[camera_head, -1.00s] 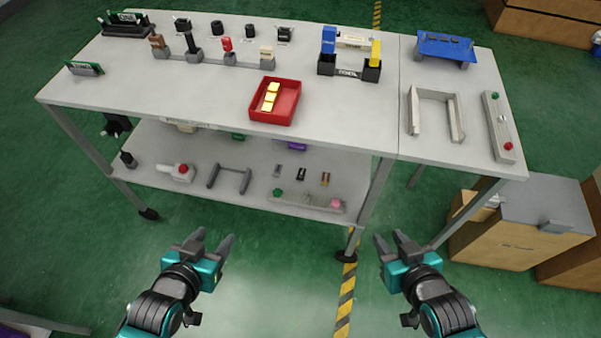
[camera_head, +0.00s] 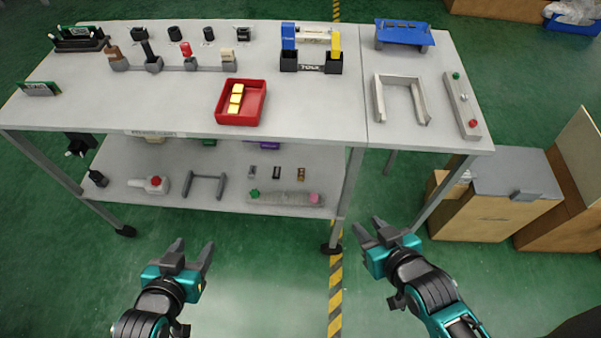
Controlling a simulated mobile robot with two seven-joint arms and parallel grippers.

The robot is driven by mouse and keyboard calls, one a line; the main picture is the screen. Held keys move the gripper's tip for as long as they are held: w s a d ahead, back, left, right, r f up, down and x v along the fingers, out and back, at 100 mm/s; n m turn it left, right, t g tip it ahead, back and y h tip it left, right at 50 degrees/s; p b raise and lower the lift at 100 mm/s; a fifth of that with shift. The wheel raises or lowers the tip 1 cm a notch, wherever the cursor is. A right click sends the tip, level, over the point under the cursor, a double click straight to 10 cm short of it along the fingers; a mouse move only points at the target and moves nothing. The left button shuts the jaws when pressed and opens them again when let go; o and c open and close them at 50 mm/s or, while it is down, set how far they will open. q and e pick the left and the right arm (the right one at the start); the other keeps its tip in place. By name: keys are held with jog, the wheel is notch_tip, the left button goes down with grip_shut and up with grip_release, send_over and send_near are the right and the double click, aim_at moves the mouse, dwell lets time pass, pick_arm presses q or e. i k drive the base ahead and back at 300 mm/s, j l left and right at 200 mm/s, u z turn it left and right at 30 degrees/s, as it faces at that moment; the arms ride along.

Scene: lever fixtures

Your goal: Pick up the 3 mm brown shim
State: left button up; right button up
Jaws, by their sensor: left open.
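A small brown piece (camera_head: 301,174), which looks like the brown shim, lies on the lower shelf (camera_head: 225,164) of the table. It is the rightmost of a short row, beside a black piece (camera_head: 276,172) and a grey piece (camera_head: 252,172). Its thickness is too small to read. My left gripper (camera_head: 193,247) is open and empty, in front of the shelf and left of the brown piece in the picture. My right gripper (camera_head: 368,225) is also open and empty, to the right of the brown piece and clear of the table.
A grey bar with green and pink knobs (camera_head: 285,198) lies in front of the row. A grey handle (camera_head: 207,187) is to its left. The tabletop overhangs the shelf, and a table leg (camera_head: 344,205) stands to the right. Cardboard boxes (camera_head: 480,218) are at the right.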

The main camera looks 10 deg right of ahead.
aim_at(302, 172)
jog(key=i+j+z, duration=0.1)
jog(key=j+z, duration=0.15)
jog(key=j, duration=0.45)
jog(key=j+z, duration=0.2)
jog(key=j, duration=0.45)
jog(key=i+j+z, duration=0.2)
jog(key=i+j, duration=0.35)
jog(key=j, duration=0.1)
